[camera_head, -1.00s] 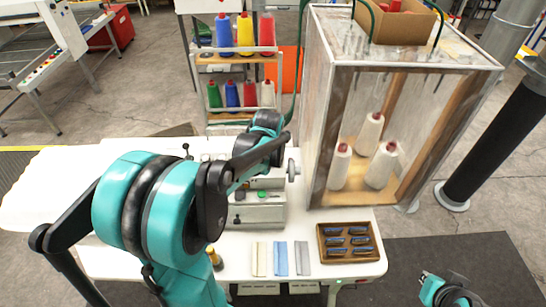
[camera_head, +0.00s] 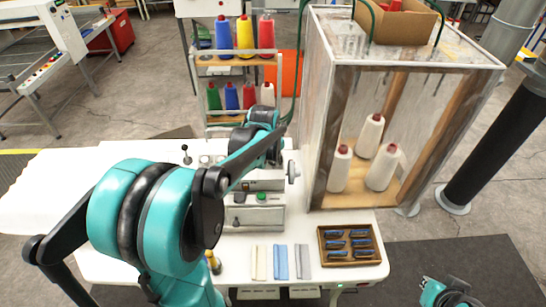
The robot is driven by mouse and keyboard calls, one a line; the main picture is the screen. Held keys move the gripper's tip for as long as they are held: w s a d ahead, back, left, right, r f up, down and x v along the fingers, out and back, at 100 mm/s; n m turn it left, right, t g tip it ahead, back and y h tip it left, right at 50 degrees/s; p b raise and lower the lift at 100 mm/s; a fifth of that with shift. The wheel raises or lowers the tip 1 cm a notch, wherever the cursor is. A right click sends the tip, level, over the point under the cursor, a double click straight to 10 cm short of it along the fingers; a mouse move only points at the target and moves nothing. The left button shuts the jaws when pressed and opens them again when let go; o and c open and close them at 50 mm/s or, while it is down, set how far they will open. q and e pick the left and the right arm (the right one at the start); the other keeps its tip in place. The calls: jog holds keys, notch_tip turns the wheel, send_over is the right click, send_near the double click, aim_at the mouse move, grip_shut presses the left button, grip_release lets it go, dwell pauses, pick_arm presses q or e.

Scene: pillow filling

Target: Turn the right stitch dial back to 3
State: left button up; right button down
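The sewing machine (camera_head: 258,219) stands on the white table, with a green button (camera_head: 262,197), a dark knob (camera_head: 238,197) and a handwheel (camera_head: 293,172). Small round dial-like parts (camera_head: 205,160) sit on the table left of my forearm. I cannot tell which part is the right stitch dial, or read any number. My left arm reaches from the lower left over the machine. Its dark end lies behind the forearm near the machine's back, and its fingertips are hidden. Of my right arm only a teal and black part shows at the bottom right; no fingers are seen.
A wooden tray (camera_head: 374,257) of dark blue pieces and several cloth strips (camera_head: 280,262) lie at the table's front. A clear cabinet (camera_head: 315,150) with white cones stands at the right. A thread rack (camera_head: 278,92) stands behind. A black lever (camera_head: 186,153) rises at left.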

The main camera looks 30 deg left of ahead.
dwell(0.5)
pick_arm(q)
jog(key=o, duration=1.2)
jog(key=shift+c, duration=0.2)
jog(key=v, duration=1.2)
jog(key=s+d+f+n+t+b, duration=0.1)
jog(key=s+d+f+b, duration=0.3)
jog(key=f+b, duration=0.3)
jog(key=s+d+f+n+t+b, duration=0.1)
jog(key=s+d+f+b, duration=0.4)
jog(key=f, duration=0.7)
jog(key=s+d+f+h+b, duration=0.1)
jog(key=s+d+f+b, duration=0.4)
jog(key=f+b, duration=0.4)
jog(key=shift+s+d+f+n+t, duration=0.2)
jog(key=shift+s+f+n+t, duration=0.05)
jog(key=shift+f+n+t, duration=0.2)
